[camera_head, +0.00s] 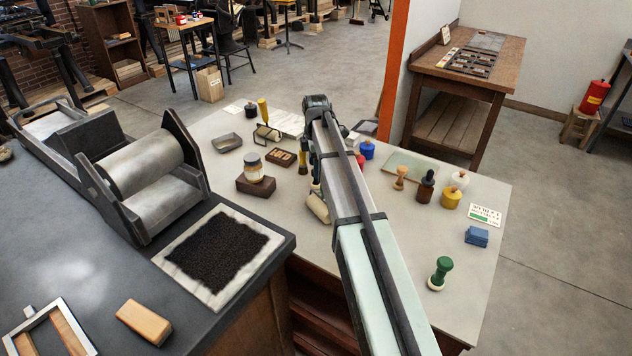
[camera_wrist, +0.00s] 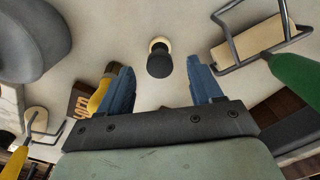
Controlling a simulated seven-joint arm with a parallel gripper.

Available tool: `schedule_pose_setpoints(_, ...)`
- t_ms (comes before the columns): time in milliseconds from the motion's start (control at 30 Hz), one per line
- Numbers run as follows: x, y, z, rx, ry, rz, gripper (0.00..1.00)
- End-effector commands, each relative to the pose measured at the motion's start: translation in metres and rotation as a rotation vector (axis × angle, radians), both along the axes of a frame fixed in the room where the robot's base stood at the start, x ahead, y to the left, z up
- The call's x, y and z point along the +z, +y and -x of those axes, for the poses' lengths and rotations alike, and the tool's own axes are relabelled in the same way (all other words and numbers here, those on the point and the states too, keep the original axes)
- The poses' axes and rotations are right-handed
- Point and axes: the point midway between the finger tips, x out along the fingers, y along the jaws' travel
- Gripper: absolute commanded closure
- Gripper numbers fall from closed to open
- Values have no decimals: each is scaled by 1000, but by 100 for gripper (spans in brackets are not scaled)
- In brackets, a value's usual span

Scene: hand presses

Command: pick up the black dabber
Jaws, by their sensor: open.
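A dabber with a black handle and a round cream base (camera_wrist: 160,62) stands upright on the pale table in the wrist view. I see it from above, just ahead of the gap between my fingers. My gripper (camera_wrist: 158,72) is open, with one blue finger on each side of the gap and nothing held. The height between the fingertips and the dabber is hard to judge. In the head view my arm crosses the table, and I cannot make out the dabber or the fingertips there.
A roller with a green handle (camera_wrist: 297,78) lies right of my right finger. A yellow-handled brush (camera_wrist: 105,88) is close beside my left finger. A large grey rounded shape (camera_wrist: 35,38) fills the upper left.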

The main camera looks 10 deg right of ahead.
Motion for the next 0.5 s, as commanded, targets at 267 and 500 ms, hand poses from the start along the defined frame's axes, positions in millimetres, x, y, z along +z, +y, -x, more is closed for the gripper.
schedule_pose_setpoints(267,-12,0,0,0,0,-1,35)
schedule_pose_setpoints(500,-36,0,0,0,1,-1,35)
